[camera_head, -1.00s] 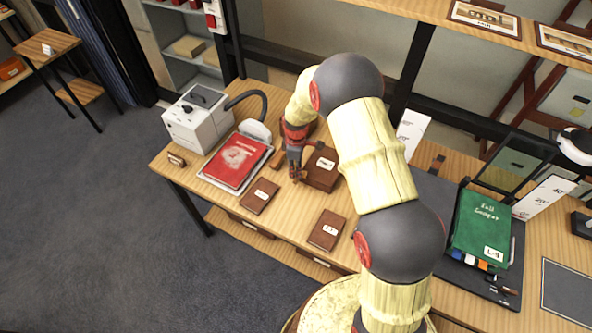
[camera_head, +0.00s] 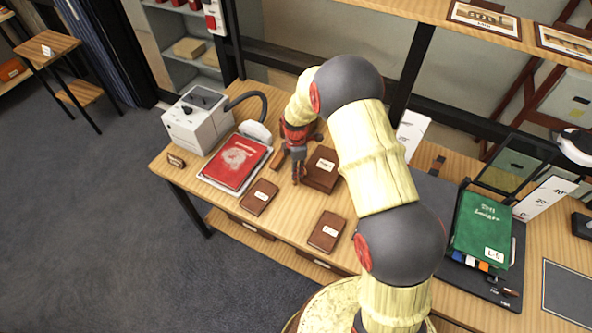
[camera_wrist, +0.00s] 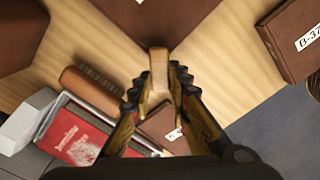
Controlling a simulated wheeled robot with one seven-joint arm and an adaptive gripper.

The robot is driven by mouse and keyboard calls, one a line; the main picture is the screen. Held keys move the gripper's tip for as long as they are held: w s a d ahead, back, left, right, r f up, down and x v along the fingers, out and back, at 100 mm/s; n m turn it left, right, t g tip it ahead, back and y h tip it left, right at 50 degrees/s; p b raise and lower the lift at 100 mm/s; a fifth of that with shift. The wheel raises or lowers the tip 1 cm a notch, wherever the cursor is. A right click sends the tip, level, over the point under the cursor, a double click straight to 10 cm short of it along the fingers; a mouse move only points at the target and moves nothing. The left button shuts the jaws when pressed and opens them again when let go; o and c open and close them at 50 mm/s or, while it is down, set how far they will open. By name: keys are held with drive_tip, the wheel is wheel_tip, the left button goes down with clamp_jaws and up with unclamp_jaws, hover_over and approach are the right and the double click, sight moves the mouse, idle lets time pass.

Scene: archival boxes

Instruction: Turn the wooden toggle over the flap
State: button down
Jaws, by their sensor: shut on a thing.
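The wooden toggle (camera_wrist: 158,70) is a small light-wood bar, upright in the wrist view, at the near corner of a dark brown box (camera_wrist: 150,22). My gripper (camera_wrist: 162,88) has a black ribbed fingertip on each side of the toggle's lower end and is shut on it. In the head view my gripper (camera_head: 298,178) points down at the left side of the brown box (camera_head: 323,170), which has a white label. The toggle is too small to make out there. I cannot tell which part of the box is the flap.
A red book (camera_head: 236,162) on a pale tray and a white machine (camera_head: 203,118) stand to the left. Two smaller brown boxes lie in front, one left (camera_head: 259,197) and one right (camera_head: 327,231). Bare table lies between them. A green ledger (camera_head: 481,232) is far right.

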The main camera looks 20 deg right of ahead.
drive_tip(key=shift+w, duration=0.1)
drive_tip(key=c, duration=1.7)
unclamp_jaws()
drive_tip(key=shift+r, duration=0.1)
wheel_tip(320, 180, up, 12)
drive_tip(key=shift+f, duration=0.1)
